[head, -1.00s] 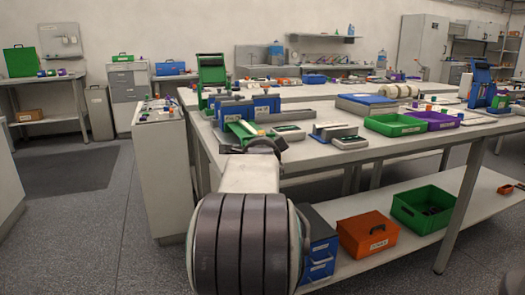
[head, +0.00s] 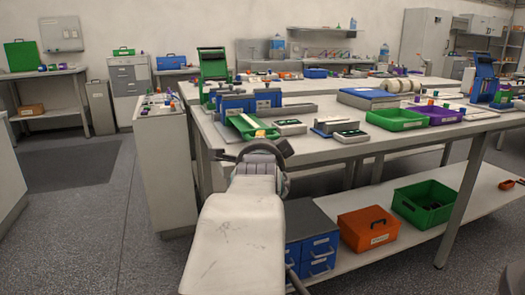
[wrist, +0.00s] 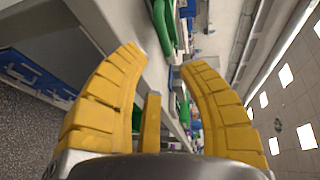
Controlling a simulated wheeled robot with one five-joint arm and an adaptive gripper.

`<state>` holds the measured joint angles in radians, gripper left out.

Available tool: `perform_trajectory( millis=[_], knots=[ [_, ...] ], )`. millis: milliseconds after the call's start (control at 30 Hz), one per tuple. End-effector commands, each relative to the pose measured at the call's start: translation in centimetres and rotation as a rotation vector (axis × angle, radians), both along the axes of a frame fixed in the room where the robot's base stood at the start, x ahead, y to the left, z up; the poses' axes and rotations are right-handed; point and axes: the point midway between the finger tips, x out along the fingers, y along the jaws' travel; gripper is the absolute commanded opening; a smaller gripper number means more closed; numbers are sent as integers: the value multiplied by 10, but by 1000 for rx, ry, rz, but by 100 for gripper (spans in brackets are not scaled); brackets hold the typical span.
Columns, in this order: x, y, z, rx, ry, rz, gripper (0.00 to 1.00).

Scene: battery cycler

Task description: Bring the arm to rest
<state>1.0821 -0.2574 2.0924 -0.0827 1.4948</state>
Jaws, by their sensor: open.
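My gripper (head: 252,151) is at the end of my arm, in front of the near edge of the workbench (head: 375,152) in the head view. The bench edge and green items show beyond the fingers. In the head view my arm stretches forward from the bottom middle, and its dark gripper hides part of the bench's near left corner. I cannot tell whether the gripper touches the bench.
On the bench, just beyond the gripper, stands a green and blue fixture (head: 245,125). A green tray (head: 396,119) and a purple tray (head: 437,114) lie to the right. An orange box (head: 368,229) and a blue drawer unit (head: 320,256) are on the lower shelf. The floor at left is clear.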

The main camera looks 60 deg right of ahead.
Motion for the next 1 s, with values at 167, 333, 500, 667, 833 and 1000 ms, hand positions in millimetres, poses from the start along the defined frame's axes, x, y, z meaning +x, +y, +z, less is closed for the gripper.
perform_trajectory(
  millis=[167, 333, 500, 667, 833, 1000],
  knots=[
    [-1, 2, 1, -1, 0, 0, 36],
    [-1, 2, 1, -1, 0, 0, 36],
    [-1, 2, 1, -1, 0, 0, 36],
    [-1, 2, 1, -1, 0, 0, 36],
    [3, 6, 5, 2, 18, 16, 36],
    [27, 34, 16, 15, 141, 117, 36]
  ],
)
